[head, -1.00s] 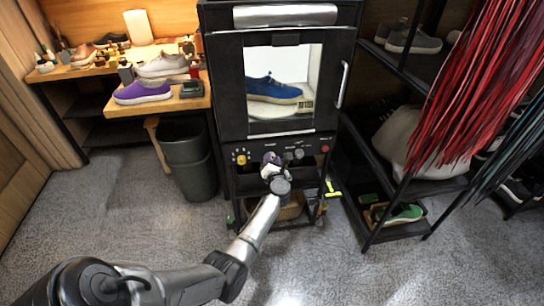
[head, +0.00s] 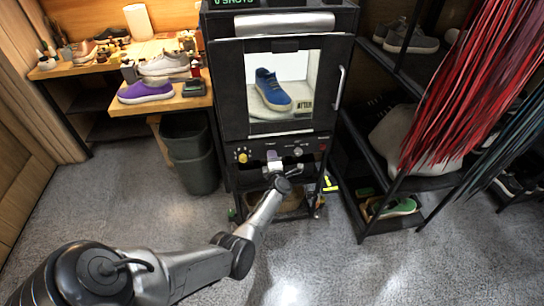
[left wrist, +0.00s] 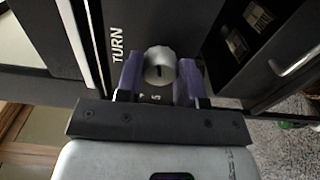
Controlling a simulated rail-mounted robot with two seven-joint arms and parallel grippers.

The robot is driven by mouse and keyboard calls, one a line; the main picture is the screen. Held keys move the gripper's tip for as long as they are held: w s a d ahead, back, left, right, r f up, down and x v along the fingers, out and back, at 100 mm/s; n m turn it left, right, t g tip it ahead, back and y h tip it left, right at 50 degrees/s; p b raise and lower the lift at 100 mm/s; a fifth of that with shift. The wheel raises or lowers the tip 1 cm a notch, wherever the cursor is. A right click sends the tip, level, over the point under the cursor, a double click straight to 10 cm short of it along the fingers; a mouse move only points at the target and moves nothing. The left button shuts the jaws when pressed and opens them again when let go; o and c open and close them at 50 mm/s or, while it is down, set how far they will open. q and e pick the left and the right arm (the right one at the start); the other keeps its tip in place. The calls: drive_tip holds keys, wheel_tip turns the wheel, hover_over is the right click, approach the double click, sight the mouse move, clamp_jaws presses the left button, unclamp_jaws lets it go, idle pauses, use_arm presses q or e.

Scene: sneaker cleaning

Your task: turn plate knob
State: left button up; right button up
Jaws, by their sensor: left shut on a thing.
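The plate knob (left wrist: 159,66) is a round silver knob on the black front panel, beside the printed word TURN. My left gripper (head: 275,160) is at the panel below the cabinet window. In the left wrist view its two purple fingers are shut on the knob, one on each side. A blue shoe with a tan sole (head: 272,91) stands inside the lit white cabinet (head: 239,88), its toe pointing toward the front right. My right gripper is not in view.
A yellow knob (head: 242,156), another silver knob (head: 298,152) and a red button (head: 322,147) share the panel. A dark bin (head: 190,157) stands left of the cabinet. A black shoe rack (head: 384,160) stands close on the right. The grey floor in front is open.

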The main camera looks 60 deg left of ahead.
use_arm(q)
drive_tip(key=shift+m+p, duration=0.45)
drive_tip(key=shift+m, duration=1.15)
drive_tip(key=o, duration=0.9)
drive_tip(key=shift+d, duration=0.1)
drive_tip(key=shift+p+v, duration=2.65)
drive_tip(key=shift+v, duration=4.2)
